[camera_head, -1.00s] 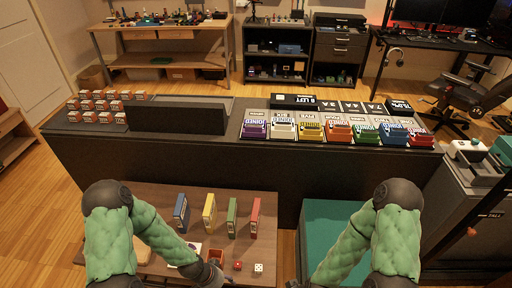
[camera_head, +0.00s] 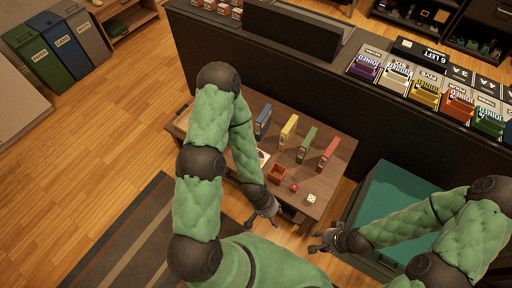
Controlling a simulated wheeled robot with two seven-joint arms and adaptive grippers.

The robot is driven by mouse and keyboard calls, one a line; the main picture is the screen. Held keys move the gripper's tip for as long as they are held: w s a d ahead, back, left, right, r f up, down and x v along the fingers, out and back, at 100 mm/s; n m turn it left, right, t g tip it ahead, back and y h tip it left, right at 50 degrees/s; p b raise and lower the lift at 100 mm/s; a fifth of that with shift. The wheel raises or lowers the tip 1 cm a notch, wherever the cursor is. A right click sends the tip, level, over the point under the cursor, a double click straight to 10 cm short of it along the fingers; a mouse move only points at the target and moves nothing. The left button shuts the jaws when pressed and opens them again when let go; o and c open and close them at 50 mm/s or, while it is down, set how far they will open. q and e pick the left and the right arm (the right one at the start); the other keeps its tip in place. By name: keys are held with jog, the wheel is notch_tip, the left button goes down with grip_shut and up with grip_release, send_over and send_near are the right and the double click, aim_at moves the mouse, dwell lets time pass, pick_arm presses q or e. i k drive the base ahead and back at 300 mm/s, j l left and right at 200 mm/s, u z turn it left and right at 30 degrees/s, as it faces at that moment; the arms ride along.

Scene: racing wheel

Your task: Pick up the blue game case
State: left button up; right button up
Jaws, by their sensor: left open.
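The blue game case (camera_head: 263,121) stands upright on the small brown table (camera_head: 343,156), the leftmost in a row with a yellow, a green and a red case. My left gripper (camera_head: 264,220) is at the table's front edge, open and empty, well nearer to me than the blue case. My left forearm passes close to the left of the blue case in the picture. My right gripper (camera_head: 318,241) is to the right of the left one, off the table's front edge, with its fingers apart and nothing between them.
The yellow case (camera_head: 288,132), green case (camera_head: 307,145) and red case (camera_head: 328,154) stand right of the blue one. A small orange-brown box (camera_head: 277,174), a red die (camera_head: 294,188) and a white die (camera_head: 311,198) lie in front. A teal-topped box (camera_head: 385,195) stands right; a dark counter (camera_head: 300,75) stands behind.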

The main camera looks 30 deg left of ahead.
aim_at(263, 123)
jog(key=u, duration=1.1)
